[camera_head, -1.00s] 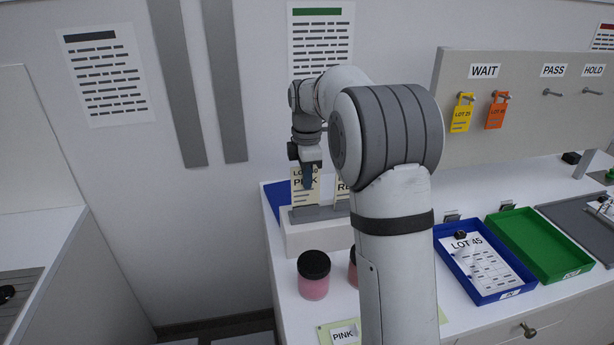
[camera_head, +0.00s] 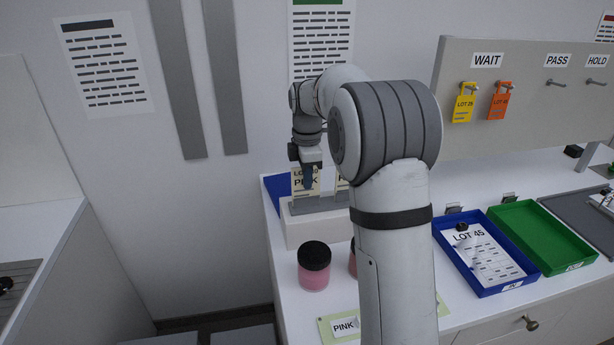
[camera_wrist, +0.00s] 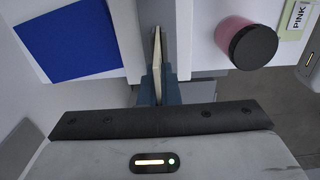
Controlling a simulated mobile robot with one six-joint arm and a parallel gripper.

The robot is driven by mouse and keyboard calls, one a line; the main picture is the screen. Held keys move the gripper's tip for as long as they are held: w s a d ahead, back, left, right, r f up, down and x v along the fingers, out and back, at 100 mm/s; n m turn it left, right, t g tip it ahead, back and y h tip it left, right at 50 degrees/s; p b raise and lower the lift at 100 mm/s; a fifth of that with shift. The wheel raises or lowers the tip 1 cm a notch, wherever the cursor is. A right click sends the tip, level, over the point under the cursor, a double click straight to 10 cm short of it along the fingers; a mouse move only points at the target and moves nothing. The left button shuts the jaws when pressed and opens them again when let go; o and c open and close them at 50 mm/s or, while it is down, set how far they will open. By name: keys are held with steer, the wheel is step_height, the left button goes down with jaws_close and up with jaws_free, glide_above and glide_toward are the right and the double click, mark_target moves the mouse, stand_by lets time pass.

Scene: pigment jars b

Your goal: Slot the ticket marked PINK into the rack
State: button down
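The pale yellow ticket marked PINK (camera_head: 299,183) stands upright at the left end of the grey rack (camera_head: 312,208) in the head view. Its lower edge meets the rack; I cannot tell how deep it sits in a slot. My gripper (camera_head: 308,182) is above the rack, pointing down, with its fingers on the ticket. In the wrist view the ticket (camera_wrist: 157,50) shows edge-on between the blue-grey fingers of my gripper (camera_wrist: 159,92), which look closed on it. Another pale ticket (camera_head: 342,185) stands to the right, mostly hidden by my arm.
A pink jar with a black lid (camera_head: 314,266) stands in front of the rack, with another partly hidden behind my arm. A blue tray (camera_head: 450,237) and a green tray (camera_head: 550,229) are on the right.

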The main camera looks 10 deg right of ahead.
steer(key=c, duration=2.1)
jaws_free()
steer(key=shift+c, duration=0.2)
steer(key=o, duration=0.6)
steer(key=shift+c, duration=0.2)
step_height(320, 180, up, 6)
steer(key=p, duration=0.5)
